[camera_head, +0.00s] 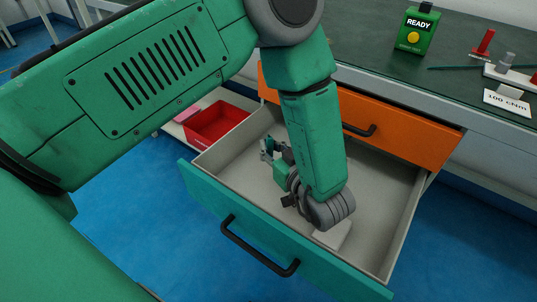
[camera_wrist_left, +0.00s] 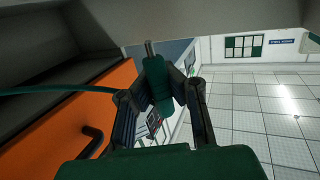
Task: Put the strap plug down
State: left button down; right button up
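The strap plug (camera_wrist_left: 157,88), a green body with a grey metal pin, sits between the fingertips of my left gripper (camera_wrist_left: 160,82) in the left wrist view. The fingers appear closed on its sides. In the head view my left gripper (camera_head: 272,152) is small and partly hidden by its own wrist. It is inside or just above the open teal-fronted drawer (camera_head: 235,232); its exact height is unclear. The plug is too small to make out clearly there. My right gripper is in neither view.
An orange drawer (camera_head: 410,135) is above the open one. A red bin (camera_head: 218,122) stands left of it. A pale block (camera_head: 334,236) lies in the drawer.

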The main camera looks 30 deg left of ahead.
pick_arm(q)
jog(key=shift+d+f, duration=0.35)
jog(key=shift+f, duration=0.35)
jog(key=shift+d+r, duration=0.1)
jog(key=shift+d, duration=0.05)
jog(key=shift+r, duration=0.1)
jog(key=shift+a, duration=0.2)
jog(key=shift+a+f, duration=0.25)
jog(key=shift+a, duration=0.05)
jog(key=shift+a+f, duration=0.25)
jog(key=shift+f, duration=0.1)
jog(key=shift+d+f, duration=0.1)
jog(key=shift+f, duration=0.05)
jog(key=shift+d, duration=0.4)
jog(key=c, duration=1.7)
grip_release()
jog(key=shift+d, duration=0.1)
jog(key=shift+a, duration=0.45)
jog(key=shift+r, duration=0.5)
jog(key=p+v, duration=0.2)
jog(key=v, duration=0.5)
jog(key=shift+s+d+r, duration=0.1)
jog(key=shift+d+r, duration=0.1)
jog(key=shift+d, duration=0.15)
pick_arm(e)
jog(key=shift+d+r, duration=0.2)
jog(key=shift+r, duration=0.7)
